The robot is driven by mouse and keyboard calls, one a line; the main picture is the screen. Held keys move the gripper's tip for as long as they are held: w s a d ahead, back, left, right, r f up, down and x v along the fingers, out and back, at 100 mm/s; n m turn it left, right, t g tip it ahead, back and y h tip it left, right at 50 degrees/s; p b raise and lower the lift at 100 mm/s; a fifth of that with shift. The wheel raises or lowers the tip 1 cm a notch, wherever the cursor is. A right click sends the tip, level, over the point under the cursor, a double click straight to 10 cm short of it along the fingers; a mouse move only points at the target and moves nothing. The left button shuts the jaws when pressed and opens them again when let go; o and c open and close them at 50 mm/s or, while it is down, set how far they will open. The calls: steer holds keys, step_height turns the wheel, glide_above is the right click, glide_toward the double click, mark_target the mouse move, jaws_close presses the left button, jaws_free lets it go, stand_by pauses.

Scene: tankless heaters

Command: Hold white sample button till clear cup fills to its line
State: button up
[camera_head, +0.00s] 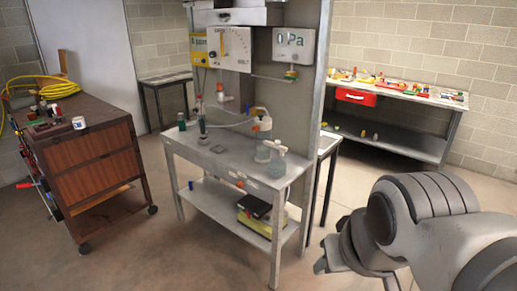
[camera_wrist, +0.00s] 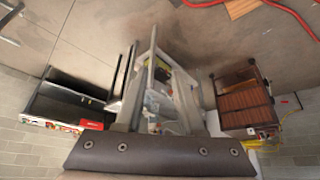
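The grey workbench (camera_head: 215,160) stands in the middle with an upright grey panel (camera_head: 292,95) at its back. Small clear vessels and a translucent jug (camera_head: 262,125) stand on it, with a clear bottle (camera_head: 270,152) near its right end. I cannot tell which vessel is the clear cup; no fill line is readable. I cannot make out the white sample button. My gripper (camera_head: 352,270) is at the lower right, in front of the bench and apart from it. Its fingers are too unclear to judge. The bench also shows upside down in the wrist view (camera_wrist: 187,100).
A brown cabinet on casters (camera_head: 95,165) stands left. A long bench (camera_head: 385,142) with a red bin (camera_head: 356,96) lines the back wall. Floor before the bench is clear.

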jaws_close()
stand_by(1.4)
